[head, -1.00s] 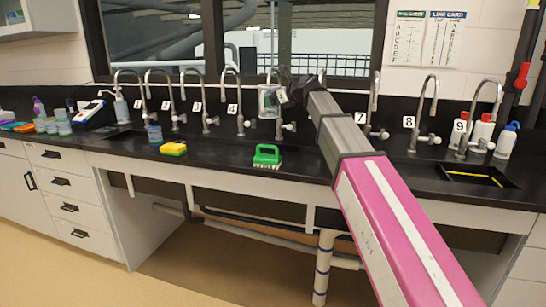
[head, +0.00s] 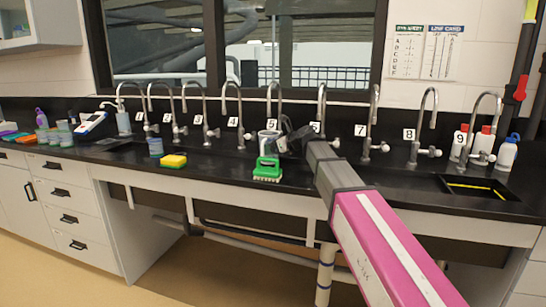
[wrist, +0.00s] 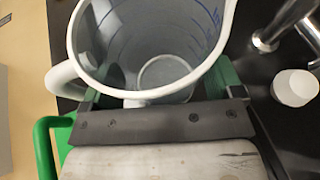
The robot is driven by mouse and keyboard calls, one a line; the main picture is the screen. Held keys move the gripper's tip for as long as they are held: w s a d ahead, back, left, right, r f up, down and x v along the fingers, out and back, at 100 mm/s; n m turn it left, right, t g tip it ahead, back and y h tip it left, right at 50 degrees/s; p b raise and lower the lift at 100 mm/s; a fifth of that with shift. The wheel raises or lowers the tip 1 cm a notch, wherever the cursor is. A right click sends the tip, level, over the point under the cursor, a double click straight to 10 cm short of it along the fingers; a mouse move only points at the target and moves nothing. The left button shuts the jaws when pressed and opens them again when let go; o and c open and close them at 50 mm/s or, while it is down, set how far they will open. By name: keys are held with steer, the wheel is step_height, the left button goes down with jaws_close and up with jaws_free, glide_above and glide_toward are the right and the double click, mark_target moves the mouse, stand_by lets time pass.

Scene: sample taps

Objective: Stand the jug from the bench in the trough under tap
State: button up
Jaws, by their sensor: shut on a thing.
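The jug (wrist: 150,45) is clear, with a white rim, blue markings inside and a handle on the left in the wrist view. My gripper (wrist: 165,105) is shut on it, with a finger at either side. In the head view the jug (head: 270,138) is upright in front of tap 5 (head: 272,98), behind the green brush (head: 267,168). My gripper (head: 291,140) is at its right. The jug's base is hidden by the brush, so I cannot tell whether it touches anything. The trough under the taps is hard to make out against the black bench.
A basin with a yellow strip (head: 476,188) is at the right, with bottles (head: 507,152) behind. The brush's green handle (wrist: 45,140) is close beside my gripper in the wrist view.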

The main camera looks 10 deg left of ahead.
mark_target(273, 155)
steer(key=shift+f, duration=1.85)
steer(key=shift+f, duration=0.1)
steer(key=o, duration=0.7)
steer(key=shift+o, duration=0.2)
steer(key=v, duration=1.2)
